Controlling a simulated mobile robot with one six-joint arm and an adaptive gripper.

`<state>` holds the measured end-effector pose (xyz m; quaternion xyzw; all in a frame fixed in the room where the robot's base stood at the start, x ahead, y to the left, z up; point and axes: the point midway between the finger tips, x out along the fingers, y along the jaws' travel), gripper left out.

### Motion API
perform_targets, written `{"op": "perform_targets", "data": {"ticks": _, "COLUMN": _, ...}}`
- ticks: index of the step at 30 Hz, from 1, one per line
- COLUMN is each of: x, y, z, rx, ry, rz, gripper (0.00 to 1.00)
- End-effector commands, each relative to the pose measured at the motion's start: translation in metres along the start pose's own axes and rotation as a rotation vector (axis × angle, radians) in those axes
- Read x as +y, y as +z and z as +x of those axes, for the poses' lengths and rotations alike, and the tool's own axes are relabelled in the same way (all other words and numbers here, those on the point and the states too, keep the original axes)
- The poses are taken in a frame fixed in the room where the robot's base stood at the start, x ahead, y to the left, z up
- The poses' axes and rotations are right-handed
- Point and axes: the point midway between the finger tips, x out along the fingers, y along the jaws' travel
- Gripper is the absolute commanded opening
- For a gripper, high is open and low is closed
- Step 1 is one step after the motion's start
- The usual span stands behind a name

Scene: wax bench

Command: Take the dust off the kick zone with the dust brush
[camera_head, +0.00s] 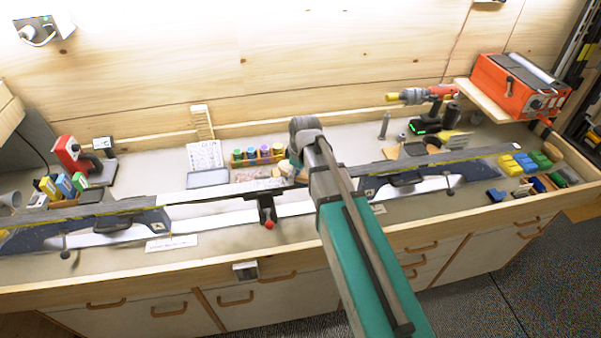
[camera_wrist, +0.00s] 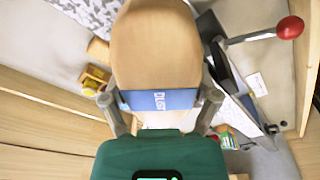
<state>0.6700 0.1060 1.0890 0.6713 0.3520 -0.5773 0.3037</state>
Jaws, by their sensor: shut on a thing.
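The dust brush (camera_wrist: 157,45) has a pale wooden body and a blue band lettered "DUST". In the wrist view my gripper (camera_wrist: 160,100) is shut on it, one finger on each side. In the head view only a bit of the brush (camera_head: 294,170) shows beside my arm, close over the ski. My arm hides the ski just right of there. Whether the bristles touch the ski I cannot tell.
A centre clamp with a red knob (camera_head: 269,225) stands under the ski; the knob also shows in the wrist view (camera_wrist: 290,27). Blue end supports (camera_head: 148,222) hold the ski. Coloured bottles (camera_head: 264,153) stand behind it. A drill (camera_head: 425,115) and orange box (camera_head: 515,85) are at right.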

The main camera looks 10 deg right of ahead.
Motion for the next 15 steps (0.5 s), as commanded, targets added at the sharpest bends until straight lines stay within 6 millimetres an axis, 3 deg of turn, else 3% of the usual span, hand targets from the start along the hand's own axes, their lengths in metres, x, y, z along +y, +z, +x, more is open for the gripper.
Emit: {"op": "perform_targets", "data": {"ticks": 15, "x": -0.0034, "y": -0.0042, "z": 0.0011, "rx": 0.0, "ry": 0.0, "rz": -0.001, "gripper": 0.4}}
